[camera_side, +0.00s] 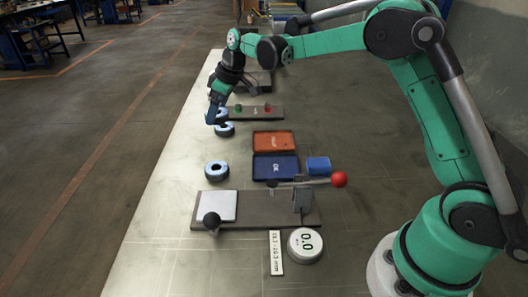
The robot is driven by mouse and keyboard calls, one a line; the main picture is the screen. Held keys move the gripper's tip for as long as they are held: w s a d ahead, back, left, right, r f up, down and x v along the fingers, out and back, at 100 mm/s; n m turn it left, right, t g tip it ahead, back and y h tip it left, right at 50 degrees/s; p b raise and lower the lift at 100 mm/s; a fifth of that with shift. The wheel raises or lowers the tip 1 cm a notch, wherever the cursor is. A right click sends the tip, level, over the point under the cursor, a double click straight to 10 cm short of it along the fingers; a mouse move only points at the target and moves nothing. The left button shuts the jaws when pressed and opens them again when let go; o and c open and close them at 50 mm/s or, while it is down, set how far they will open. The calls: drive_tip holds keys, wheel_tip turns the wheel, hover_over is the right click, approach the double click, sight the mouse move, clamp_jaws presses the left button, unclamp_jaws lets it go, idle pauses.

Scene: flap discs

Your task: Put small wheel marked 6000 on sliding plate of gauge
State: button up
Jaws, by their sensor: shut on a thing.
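My gripper (213,115) is at the far left part of the table, pointing down, shut on a small blue-and-black wheel (221,115). A second similar wheel (224,129) lies just in front of it. A third wheel (216,170) lies nearer, on the table left of the trays. No marking such as 6000 can be read on any wheel. The gauge has a grey base (260,213) with a pale, square sliding plate (218,206) on its left, which looks empty. A black knob (211,220) sits at the plate's front edge.
The gauge's lever ends in a red ball (339,180). A round display (305,244) reads 0.0, beside a label strip (276,253). An orange tray (273,141), a blue tray marked OK (276,167) and a blue block (318,165) stand behind the gauge. A button board (256,111) is farther back.

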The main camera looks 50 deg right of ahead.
wheel_tip(320, 180, up, 10)
drive_tip(key=n+g+y, duration=0.1)
drive_tip(key=n, duration=0.4)
hover_over(213, 205)
drive_tip(key=d, duration=0.1)
drive_tip(key=f, duration=1.1)
drive_tip(key=shift+s+f, duration=0.25)
drive_tip(key=shift+s+f+y, duration=0.1)
drive_tip(key=shift+f+y, duration=0.15)
drive_tip(key=shift+y, duration=0.05)
drive_tip(key=shift+f, duration=2)
drive_tip(key=shift+f, duration=0.15)
drive_tip(key=shift+f, duration=0.35)
drive_tip(key=shift+f, duration=0.15)
